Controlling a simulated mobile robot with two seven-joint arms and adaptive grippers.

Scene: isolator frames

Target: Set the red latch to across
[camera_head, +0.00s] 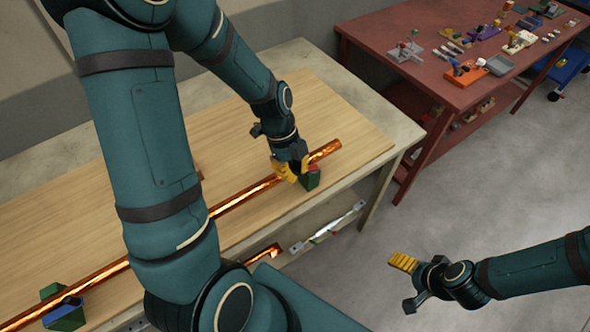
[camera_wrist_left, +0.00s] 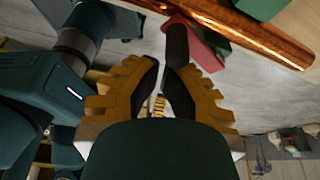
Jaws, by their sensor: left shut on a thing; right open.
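The red latch (camera_head: 313,168) sits on a green block (camera_head: 311,182) at the near right end of the wooden board, against a copper pipe (camera_head: 240,198). In the left wrist view the red latch (camera_wrist_left: 207,46) has a dark round handle (camera_wrist_left: 177,42) beside the pipe (camera_wrist_left: 235,27). My left gripper (camera_head: 291,171) is at the latch. In the left wrist view its yellow fingers (camera_wrist_left: 166,70) close at the end of that handle. The fingers partly hide the latch in the head view. My right gripper (camera_head: 404,262) is open and empty, over the floor.
A second green block with a blue part (camera_head: 67,315) holds the pipe's other end. A white-and-green part (camera_head: 328,230) lies on a shelf below the bench top (camera_head: 345,95). A red table (camera_head: 440,85) with several small fixtures stands behind right. The floor between is clear.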

